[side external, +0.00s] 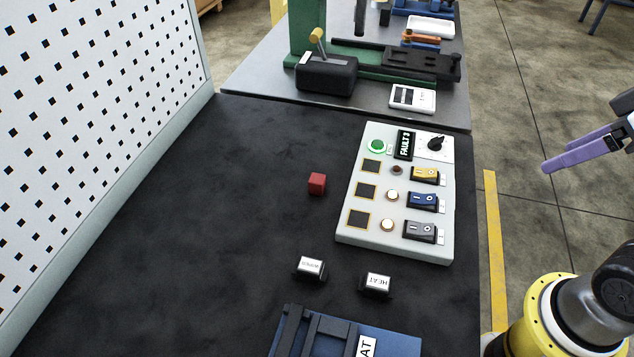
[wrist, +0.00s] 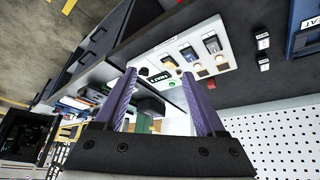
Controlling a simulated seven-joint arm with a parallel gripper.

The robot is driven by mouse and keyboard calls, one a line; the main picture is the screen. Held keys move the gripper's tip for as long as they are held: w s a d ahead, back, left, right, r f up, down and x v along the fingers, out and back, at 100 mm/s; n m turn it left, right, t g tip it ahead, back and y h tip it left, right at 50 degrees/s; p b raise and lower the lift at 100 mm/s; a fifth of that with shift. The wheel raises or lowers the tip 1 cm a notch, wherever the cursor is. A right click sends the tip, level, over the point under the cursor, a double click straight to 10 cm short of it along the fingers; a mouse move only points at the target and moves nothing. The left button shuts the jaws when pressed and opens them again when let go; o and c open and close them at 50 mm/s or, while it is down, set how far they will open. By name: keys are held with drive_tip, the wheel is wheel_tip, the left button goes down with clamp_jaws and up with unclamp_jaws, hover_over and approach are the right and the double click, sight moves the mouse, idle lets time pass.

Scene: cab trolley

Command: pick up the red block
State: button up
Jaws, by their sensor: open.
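The red block (side external: 317,184) is a small cube on the black mat (side external: 230,200), just left of the control panel in the side view. In the wrist view the block (wrist: 205,83) shows small beside the right finger, partly hidden. My gripper (side external: 575,157) has purple fingers and hangs at the right edge of the side view, above the floor and well away from the block. In the wrist view its fingers (wrist: 160,75) are spread apart with nothing held between them.
The control panel (side external: 348,232), with switches and buttons, stands right of the block. Two small labelled blocks (side external: 311,267) (side external: 376,284) and a blue tray (side external: 392,343) lie at the front. A white pegboard (side external: 100,120) borders the left. Clear mat lies left of the block.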

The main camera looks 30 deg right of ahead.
drive_tip(key=w+a+r+n+g, duration=0.1)
drive_tip(key=w+a+r+n, duration=0.2)
drive_tip(key=w+r, duration=0.6)
drive_tip(key=n+g, duration=0.5)
hover_over(317, 178)
drive_tip(key=f, duration=2.4)
drive_tip(key=shift+s+a, duration=0.1)
drive_tip(key=shift+s, duration=0.1)
drive_tip(key=shift+w+f, duration=0.15)
drive_tip(key=shift+f, duration=1.2)
drive_tip(key=shift+w+f, duration=0.1)
drive_tip(key=shift+f, duration=1.25)
